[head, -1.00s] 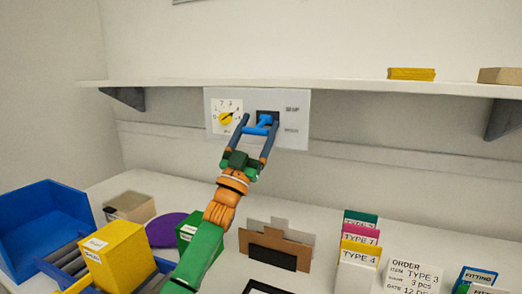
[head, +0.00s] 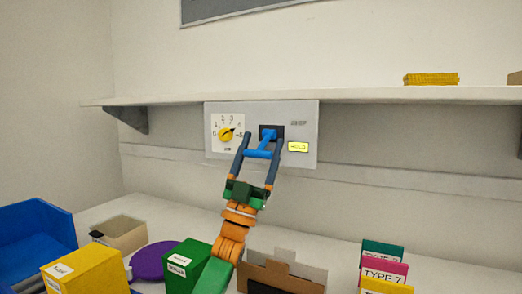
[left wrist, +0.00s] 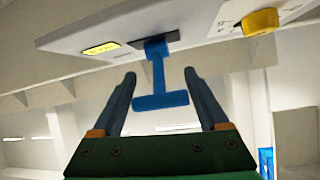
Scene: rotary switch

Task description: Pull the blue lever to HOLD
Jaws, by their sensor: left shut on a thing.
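The blue lever (head: 258,154) is T-shaped and comes out of a dark slot in the grey wall panel (head: 308,128). Its crossbar lies between the two fingers of my left gripper (head: 261,139), which is shut on it. In the left wrist view the lever's stem (left wrist: 158,72) runs down from the slot to the crossbar, and the fingers of my left gripper (left wrist: 160,76) stand on both sides. The HOLD label (head: 298,147) is lit yellow and also shows lit in the left wrist view (left wrist: 101,48). My right gripper is not in view.
A yellow rotary knob (head: 226,133) on a numbered dial sits left of the lever. A white shelf (head: 360,94) runs just above the panel. Below are a yellow box (head: 88,272), a green box (head: 184,266), a purple disc (head: 152,261) and a brown cardboard piece (head: 252,272).

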